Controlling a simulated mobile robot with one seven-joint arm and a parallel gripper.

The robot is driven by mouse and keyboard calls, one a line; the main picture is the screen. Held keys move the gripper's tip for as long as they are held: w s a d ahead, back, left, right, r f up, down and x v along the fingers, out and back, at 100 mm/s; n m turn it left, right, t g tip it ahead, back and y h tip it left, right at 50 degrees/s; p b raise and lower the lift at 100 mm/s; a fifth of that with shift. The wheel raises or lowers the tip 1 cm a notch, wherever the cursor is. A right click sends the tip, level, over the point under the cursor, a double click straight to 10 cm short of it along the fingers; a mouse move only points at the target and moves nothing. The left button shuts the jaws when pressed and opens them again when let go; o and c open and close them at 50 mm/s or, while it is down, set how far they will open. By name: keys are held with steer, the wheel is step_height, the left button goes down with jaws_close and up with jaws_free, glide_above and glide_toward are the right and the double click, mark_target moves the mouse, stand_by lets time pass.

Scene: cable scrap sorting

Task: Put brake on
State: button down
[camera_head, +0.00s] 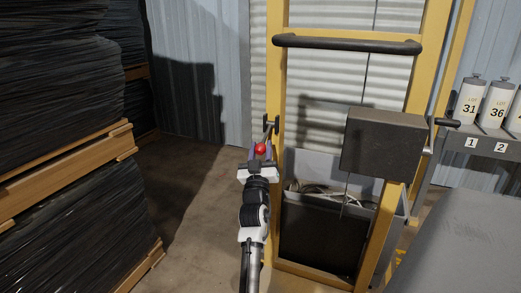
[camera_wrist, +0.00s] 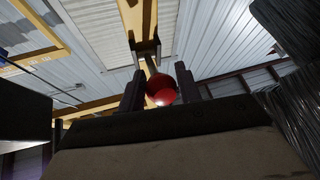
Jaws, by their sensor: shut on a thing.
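The brake lever has a round red knob (camera_head: 260,149) and sits beside the left yellow post of the frame, near a dark bracket (camera_head: 270,126). My gripper (camera_head: 260,153) reaches up to it from below and is shut on the knob. In the wrist view the red knob (camera_wrist: 161,90) lies between the two dark fingers of my gripper (camera_wrist: 160,84), with a short stem running up from it toward the yellow post (camera_wrist: 139,22). The fingers partly hide the lever, so its exact angle is hard to tell.
A yellow frame (camera_head: 276,80) with a black handlebar (camera_head: 345,44) carries a dark box (camera_head: 383,142) above a dark bin (camera_head: 322,235) holding cable. Black stacks on wooden pallets (camera_head: 70,165) stand at left. A shelf with white containers (camera_head: 497,102) is at right. Floor left of my arm is clear.

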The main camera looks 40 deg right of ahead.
steer(key=shift+w+d+f, duration=0.1)
steer(key=shift+f, duration=0.15)
steer(key=c, duration=1)
jaws_free()
steer(key=shift+r, duration=0.1)
